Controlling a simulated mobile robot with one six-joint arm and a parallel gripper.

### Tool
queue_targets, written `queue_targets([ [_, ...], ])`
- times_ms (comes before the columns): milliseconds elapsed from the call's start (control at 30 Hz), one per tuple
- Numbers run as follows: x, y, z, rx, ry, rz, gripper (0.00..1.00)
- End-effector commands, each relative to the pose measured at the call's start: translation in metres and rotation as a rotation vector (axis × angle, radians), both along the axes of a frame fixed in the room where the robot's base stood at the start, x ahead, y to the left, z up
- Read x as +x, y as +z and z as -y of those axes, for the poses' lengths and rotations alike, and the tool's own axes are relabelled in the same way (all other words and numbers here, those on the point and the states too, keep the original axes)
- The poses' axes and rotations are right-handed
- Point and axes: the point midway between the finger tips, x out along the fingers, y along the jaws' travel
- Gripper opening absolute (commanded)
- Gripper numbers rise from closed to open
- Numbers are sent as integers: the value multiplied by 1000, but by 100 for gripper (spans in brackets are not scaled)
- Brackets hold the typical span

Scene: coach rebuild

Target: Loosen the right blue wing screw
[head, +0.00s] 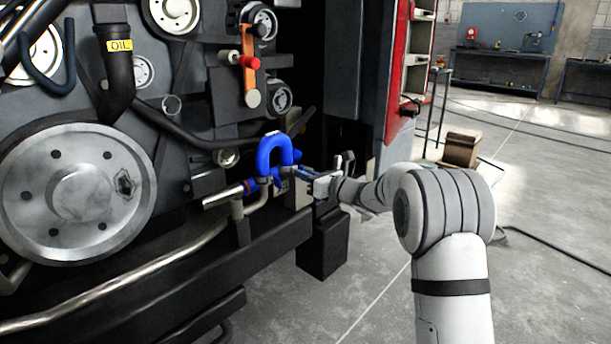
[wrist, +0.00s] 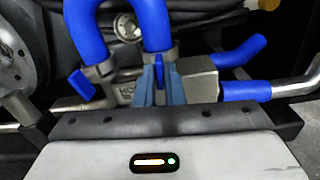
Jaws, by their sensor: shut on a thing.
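A blue U-shaped hose (head: 273,147) stands upside down on the engine's front; its two legs also show in the wrist view (wrist: 154,25). Each leg ends in a grey clamp. The left blue wing screw (wrist: 82,85) sits tilted at the left clamp, free of my gripper. The right blue wing screw (wrist: 159,72) stands upright at the right clamp, between my grey-blue fingertips. My gripper (wrist: 160,86) is shut on it. In the head view my gripper (head: 297,173) reaches the hose from the right, and the screw cannot be told apart there.
A metal block (wrist: 198,77) and blue pipe sleeves (wrist: 245,90) lie close right of my fingers. A large pulley (head: 75,192) and a long metal pipe (head: 120,284) are at left. An orange lever (head: 250,75) with a red knob is above. Open floor (head: 550,290) lies at right.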

Motion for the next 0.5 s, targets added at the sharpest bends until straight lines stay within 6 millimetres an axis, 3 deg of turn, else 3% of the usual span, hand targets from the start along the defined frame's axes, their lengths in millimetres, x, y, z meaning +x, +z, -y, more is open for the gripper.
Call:
queue_targets([
  [500, 0, -2, 0, -48, 1, 55, 0],
])
